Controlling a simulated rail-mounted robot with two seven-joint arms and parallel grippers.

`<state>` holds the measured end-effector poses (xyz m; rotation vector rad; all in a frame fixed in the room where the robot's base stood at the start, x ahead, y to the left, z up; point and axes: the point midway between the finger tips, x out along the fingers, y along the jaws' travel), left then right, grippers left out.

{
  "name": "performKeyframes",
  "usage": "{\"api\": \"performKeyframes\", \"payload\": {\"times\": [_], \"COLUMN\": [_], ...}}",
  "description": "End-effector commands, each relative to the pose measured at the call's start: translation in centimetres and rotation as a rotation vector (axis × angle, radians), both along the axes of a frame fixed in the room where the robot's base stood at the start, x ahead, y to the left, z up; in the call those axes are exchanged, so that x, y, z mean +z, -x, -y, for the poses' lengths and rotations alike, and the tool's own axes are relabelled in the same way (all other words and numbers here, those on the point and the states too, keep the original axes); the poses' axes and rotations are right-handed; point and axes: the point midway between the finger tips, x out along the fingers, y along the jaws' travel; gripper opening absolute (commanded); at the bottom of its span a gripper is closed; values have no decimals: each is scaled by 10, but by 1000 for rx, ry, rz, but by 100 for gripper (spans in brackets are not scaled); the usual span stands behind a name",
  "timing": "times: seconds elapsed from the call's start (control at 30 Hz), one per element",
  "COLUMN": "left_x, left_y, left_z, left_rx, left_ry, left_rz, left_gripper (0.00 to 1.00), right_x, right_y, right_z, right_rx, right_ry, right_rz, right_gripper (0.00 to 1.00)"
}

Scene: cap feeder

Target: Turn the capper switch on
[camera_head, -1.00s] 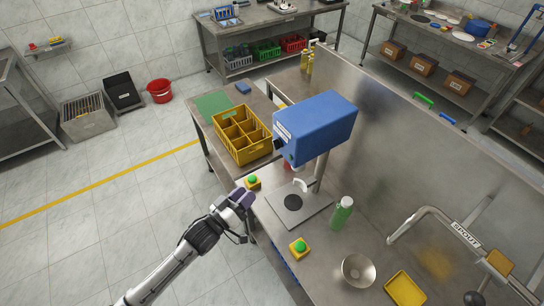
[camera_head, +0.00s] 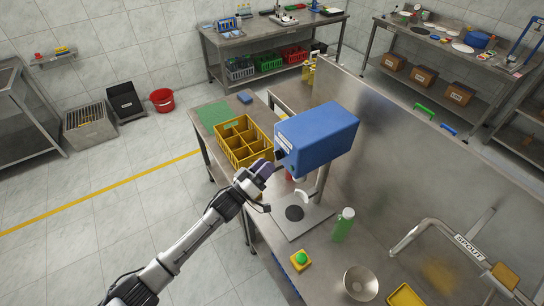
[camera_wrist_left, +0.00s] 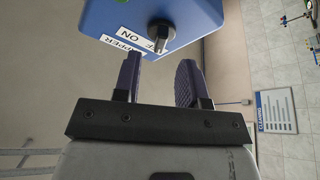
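The capper is a blue box (camera_head: 318,135) standing over a metal base plate in the head view. Its blue face (camera_wrist_left: 135,18) fills the top of the left wrist view, with white labels reading part of "CAPPER" and "ON". The capper switch, a dark knob with a grey lever (camera_wrist_left: 160,38), sticks out from that face beside the "ON" label. I cannot tell which setting it is on. My left gripper (camera_head: 264,168) is close in front of the labelled face. In the left wrist view its two purple fingers (camera_wrist_left: 160,78) are apart and empty, just short of the knob. My right gripper is not in view.
A yellow divided crate (camera_head: 243,160) stands behind my left gripper. A tall metal panel (camera_head: 390,150) runs behind the capper.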

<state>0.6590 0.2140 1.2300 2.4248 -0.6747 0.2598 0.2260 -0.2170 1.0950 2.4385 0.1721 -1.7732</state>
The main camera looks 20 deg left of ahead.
Motion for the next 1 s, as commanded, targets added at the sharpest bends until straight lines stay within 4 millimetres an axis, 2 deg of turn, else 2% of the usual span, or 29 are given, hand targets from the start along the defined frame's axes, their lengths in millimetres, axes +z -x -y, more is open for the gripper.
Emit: {"api": "performKeyframes", "payload": {"times": [0.1,0.3,0.7,0.77,1.0], "left_x": [7,11,12,12,12], "left_y": [-14,-27,-30,-30,-30], "left_z": [7,12,15,14,14], "left_rx": [1,0,0,0,0], "left_ry": [1,0,0,0,0], "left_rz": [0,0,0,0,0], "left_gripper": [38,38,38,34,12], "right_x": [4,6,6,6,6], "right_y": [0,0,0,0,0], "right_z": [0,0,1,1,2], "right_rx": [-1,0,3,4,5], "right_ry": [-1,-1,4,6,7], "right_rz": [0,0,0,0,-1], "right_gripper": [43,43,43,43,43]}}
